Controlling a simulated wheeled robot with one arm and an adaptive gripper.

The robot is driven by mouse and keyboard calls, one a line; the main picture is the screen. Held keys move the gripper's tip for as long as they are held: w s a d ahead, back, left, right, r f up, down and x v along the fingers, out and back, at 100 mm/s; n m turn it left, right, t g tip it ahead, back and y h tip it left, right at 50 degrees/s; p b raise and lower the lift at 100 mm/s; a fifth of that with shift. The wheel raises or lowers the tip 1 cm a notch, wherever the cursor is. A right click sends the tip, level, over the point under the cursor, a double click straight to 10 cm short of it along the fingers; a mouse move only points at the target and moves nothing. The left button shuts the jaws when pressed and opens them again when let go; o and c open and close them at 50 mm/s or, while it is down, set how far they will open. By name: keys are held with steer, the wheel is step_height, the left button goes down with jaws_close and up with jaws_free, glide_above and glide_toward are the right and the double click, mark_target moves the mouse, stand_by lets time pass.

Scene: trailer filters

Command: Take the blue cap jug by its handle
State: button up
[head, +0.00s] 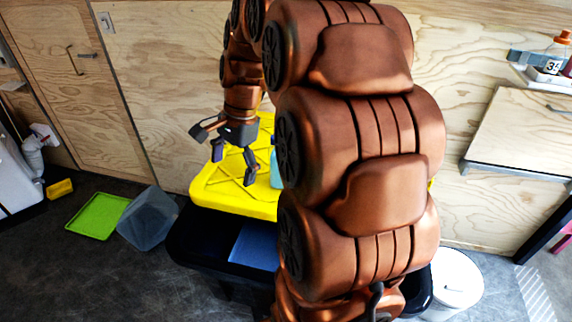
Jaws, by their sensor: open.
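A light blue object (276,168) stands on the yellow lid (225,195). It is mostly hidden behind my arm, and only a narrow strip of its left side shows. It may be the jug, but I see neither a blue cap nor a handle. My gripper (234,164) is open and empty above the yellow lid, with its fingers pointing down. It is just left of the light blue object, with the right finger close to it. I cannot tell whether they touch.
The yellow lid tops a black tote (200,240). A clear bin (148,220) and a green tray (98,216) are on the floor at left. A white bucket (456,278) stands at right. A wooden wall (160,60) is behind. A shelf at right holds an orange-capped bottle (558,52).

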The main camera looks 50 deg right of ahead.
steer(key=d+m+t, duration=0.1)
steer(key=d+m, duration=0.3)
steer(key=d, duration=0.3)
steer(key=w+d+m+t, duration=0.1)
steer(key=d+m, duration=0.3)
steer(key=d, duration=0.4)
steer(key=w+d+m+t, duration=0.1)
steer(key=d+m, duration=0.3)
steer(key=d, duration=0.3)
steer(key=shift+w+d+r+m, duration=0.15)
steer(key=shift+d+r+m, duration=0.15)
steer(key=shift+d+m, duration=0.1)
steer(key=shift+s+p+x, duration=0.2)
steer(key=shift+p+x, duration=1.4)
steer(key=shift+x, duration=2.3)
jaws_close()
